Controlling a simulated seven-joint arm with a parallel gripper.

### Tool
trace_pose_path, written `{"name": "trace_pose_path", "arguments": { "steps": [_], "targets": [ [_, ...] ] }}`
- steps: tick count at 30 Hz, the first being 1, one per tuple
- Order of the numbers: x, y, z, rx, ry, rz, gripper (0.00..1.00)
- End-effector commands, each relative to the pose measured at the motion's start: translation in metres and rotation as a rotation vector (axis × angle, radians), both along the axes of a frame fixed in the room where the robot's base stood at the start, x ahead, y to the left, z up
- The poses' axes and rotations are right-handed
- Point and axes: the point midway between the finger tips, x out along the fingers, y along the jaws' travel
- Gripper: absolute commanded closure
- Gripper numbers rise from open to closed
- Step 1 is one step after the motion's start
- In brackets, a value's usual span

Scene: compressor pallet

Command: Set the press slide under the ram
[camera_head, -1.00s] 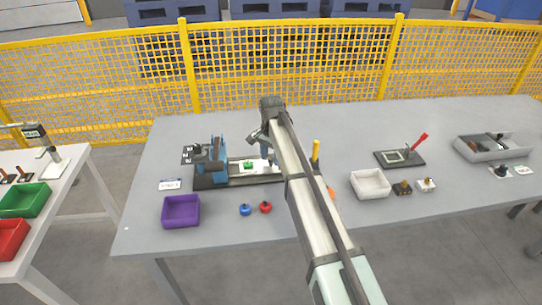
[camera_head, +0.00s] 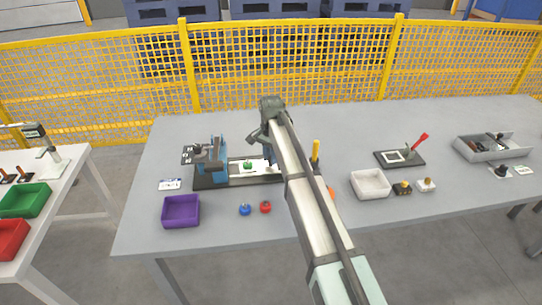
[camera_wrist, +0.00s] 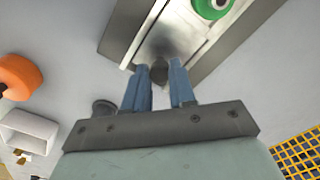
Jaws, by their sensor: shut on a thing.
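The press has a blue frame with a dark head (camera_head: 211,160) and stands at the left end of a long dark base (camera_head: 208,187). The pale press slide (camera_head: 236,169) lies along this base, right of the blue frame, with a green piece (camera_head: 247,165) on it. The wrist view shows the slide's metal plate (camera_wrist: 195,42) and the green piece (camera_wrist: 213,7) at the top edge. My gripper (camera_wrist: 159,80) is shut on a dark knob (camera_wrist: 158,71) at the slide's near end. In the head view my arm partly hides the slide's right end.
A purple bin (camera_head: 181,211), a blue knob (camera_head: 245,210) and a red knob (camera_head: 265,207) stand in front of the base. A yellow upright handle (camera_head: 316,150) is right of my arm. A white bin (camera_head: 370,184) is farther right. The back of the table is clear.

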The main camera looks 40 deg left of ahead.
Motion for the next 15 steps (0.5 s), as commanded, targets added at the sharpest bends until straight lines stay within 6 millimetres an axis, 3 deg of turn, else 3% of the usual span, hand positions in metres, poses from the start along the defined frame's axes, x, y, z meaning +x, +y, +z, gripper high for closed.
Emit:
{"name": "trace_pose_path", "arguments": {
  "steps": [15],
  "targets": [
    [-0.069,0.070,0.000,0.002,0.001,0.002,1.00]
  ]
}}
